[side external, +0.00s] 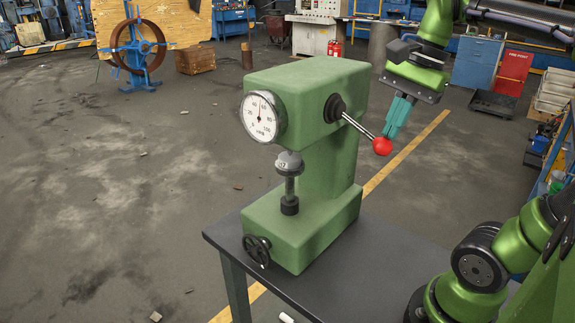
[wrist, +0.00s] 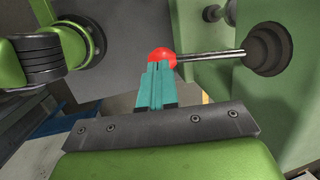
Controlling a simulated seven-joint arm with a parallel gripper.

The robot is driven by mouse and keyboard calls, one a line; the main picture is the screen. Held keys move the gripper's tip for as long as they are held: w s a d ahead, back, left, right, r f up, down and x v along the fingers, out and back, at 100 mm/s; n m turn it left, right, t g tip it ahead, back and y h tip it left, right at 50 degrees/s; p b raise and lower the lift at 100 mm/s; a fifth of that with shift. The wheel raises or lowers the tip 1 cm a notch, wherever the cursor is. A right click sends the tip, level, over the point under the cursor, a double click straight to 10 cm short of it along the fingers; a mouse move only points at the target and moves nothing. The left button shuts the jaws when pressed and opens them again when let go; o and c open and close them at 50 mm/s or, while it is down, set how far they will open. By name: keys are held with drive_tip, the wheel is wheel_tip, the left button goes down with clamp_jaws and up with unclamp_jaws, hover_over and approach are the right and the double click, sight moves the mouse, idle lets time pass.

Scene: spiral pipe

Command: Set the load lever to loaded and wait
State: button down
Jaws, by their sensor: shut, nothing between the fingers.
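The green machine (side external: 315,95) stands on a dark table, with a round dial gauge (side external: 263,117) on its front face. The load lever (side external: 358,126) is a metal rod from a black hub on the machine's right side, ending in a red ball (side external: 382,146). In the side view it slopes down to the right. My gripper (side external: 391,134), with teal fingers, is shut and empty, its tips close to the ball. In the wrist view the shut fingers (wrist: 156,68) overlap the red ball (wrist: 162,56); I cannot tell whether they touch it. The rod (wrist: 210,55) runs right to the hub.
A black handwheel (side external: 257,250) sits low on the machine's front, and a screw with a round head (side external: 289,163) stands under its overhang. The dark table (side external: 350,285) has bare room in front of the machine. My arm's base is at the right.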

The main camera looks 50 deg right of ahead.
drive_tip(key=shift+f, duration=1)
drive_tip(key=s+v, duration=0.1)
drive_tip(key=v, duration=1.3)
drive_tip(key=shift+s, duration=0.45)
drive_tip(key=shift+f, duration=0.1)
drive_tip(key=x, duration=0.4)
drive_tip(key=w+x, duration=0.1)
drive_tip(key=x, duration=0.4)
drive_tip(key=w+x, duration=0.1)
drive_tip(key=x, duration=0.4)
drive_tip(key=shift+r, duration=0.45)
drive_tip(key=shift+f, duration=0.1)
